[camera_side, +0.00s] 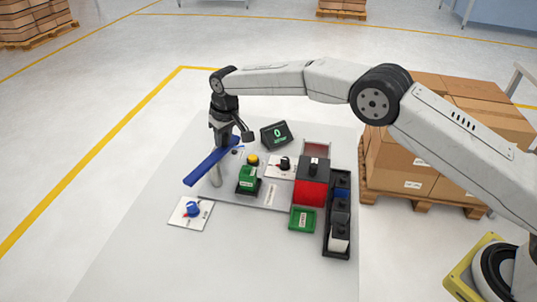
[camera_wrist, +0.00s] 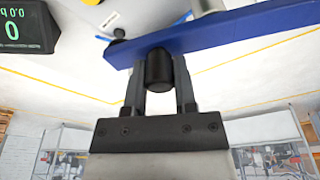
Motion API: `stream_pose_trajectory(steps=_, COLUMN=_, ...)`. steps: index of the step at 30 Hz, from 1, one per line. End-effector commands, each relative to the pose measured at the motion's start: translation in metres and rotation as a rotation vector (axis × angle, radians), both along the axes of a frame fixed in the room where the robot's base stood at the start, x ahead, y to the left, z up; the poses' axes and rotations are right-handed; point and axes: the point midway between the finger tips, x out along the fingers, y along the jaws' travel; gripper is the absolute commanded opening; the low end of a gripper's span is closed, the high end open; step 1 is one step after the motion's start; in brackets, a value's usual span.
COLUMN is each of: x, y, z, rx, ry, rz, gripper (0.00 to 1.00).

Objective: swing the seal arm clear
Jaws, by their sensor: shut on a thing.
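The seal arm is a long blue bar (camera_side: 204,170) on a pale upright post (camera_side: 215,176) at the left of the work surface. The bar slants from lower left to upper right in the side view. My gripper (camera_side: 224,143) is over the bar's upper part. In the wrist view my gripper (camera_wrist: 160,85) is shut on a dark round knob (camera_wrist: 159,68) that stands against the blue bar (camera_wrist: 225,35). The bar crosses the top of that view. The side view hides the knob behind the gripper.
Close by are a green block in a black holder (camera_side: 248,180), a yellow button (camera_side: 253,160) and a black display (camera_side: 276,135) reading 0. A red-and-black box (camera_side: 311,182), a green tray (camera_side: 302,219) and a black rack (camera_side: 339,215) stand right. A blue-knob panel (camera_side: 191,212) lies front left.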

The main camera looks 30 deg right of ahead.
Motion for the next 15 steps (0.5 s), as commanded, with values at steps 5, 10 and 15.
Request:
stream_pose_trajectory(steps=5, x=0.0015, y=0.0004, z=0.0025, rx=0.001, ry=-0.005, rz=0.000, gripper=0.13)
stream_pose_trajectory(steps=10, x=0.0046, y=0.0031, z=0.0021, rx=0.002, ry=-0.007, rz=0.000, gripper=0.13)
stream_pose_trajectory(steps=15, x=0.0090, y=0.0073, z=0.0025, rx=0.003, ry=-0.007, rz=0.001, gripper=0.14)
